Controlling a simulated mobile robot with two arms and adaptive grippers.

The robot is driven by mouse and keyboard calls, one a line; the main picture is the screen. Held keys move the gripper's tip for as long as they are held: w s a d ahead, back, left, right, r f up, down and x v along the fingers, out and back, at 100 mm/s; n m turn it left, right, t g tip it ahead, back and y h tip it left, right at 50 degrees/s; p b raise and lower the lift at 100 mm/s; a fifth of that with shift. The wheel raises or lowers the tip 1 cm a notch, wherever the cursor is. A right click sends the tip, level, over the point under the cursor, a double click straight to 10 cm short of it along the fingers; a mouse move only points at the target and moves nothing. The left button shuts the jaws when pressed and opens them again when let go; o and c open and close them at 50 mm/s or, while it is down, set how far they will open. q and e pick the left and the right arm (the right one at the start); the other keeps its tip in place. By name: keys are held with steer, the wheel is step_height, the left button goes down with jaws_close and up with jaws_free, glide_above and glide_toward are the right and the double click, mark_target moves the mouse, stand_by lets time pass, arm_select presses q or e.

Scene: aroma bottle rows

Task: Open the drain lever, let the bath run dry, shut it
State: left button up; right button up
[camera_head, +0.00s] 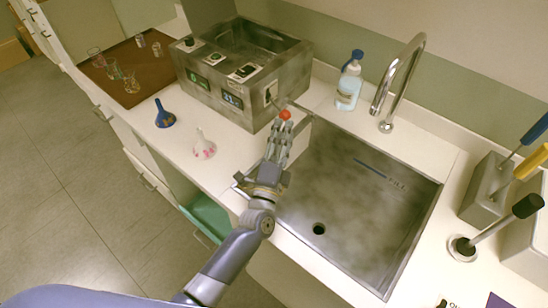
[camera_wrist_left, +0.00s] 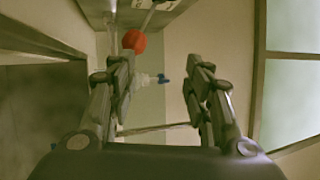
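The bath (camera_head: 243,75) is a grey mottled box with an open top, displays and knobs, standing on the counter left of the sink. The drain lever's red ball knob (camera_head: 285,114) sticks out from the bath's right side, on a thin rod. My left gripper (camera_head: 281,136) is just below the knob, over the sink's left edge. In the left wrist view its two fingers (camera_wrist_left: 160,85) are apart with nothing held between them. The red knob (camera_wrist_left: 134,40) shows there beyond the left fingertip, not clearly between the fingers. The water level inside the bath cannot be told.
The sink (camera_head: 345,200) with a drain hole lies right of the gripper. A tap (camera_head: 398,85) and a soap bottle (camera_head: 349,82) stand behind it. Blue (camera_head: 164,115) and white (camera_head: 203,145) funnels stand left on the counter. Glassware stands on a brown mat (camera_head: 150,68).

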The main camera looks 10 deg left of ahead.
arm_select(q)
steer(key=s+a, duration=0.1)
steer(key=s, duration=0.7)
steer(key=shift+s+a, duration=0.25)
steer(key=shift+a, duration=0.05)
steer(key=shift+s+f, duration=0.1)
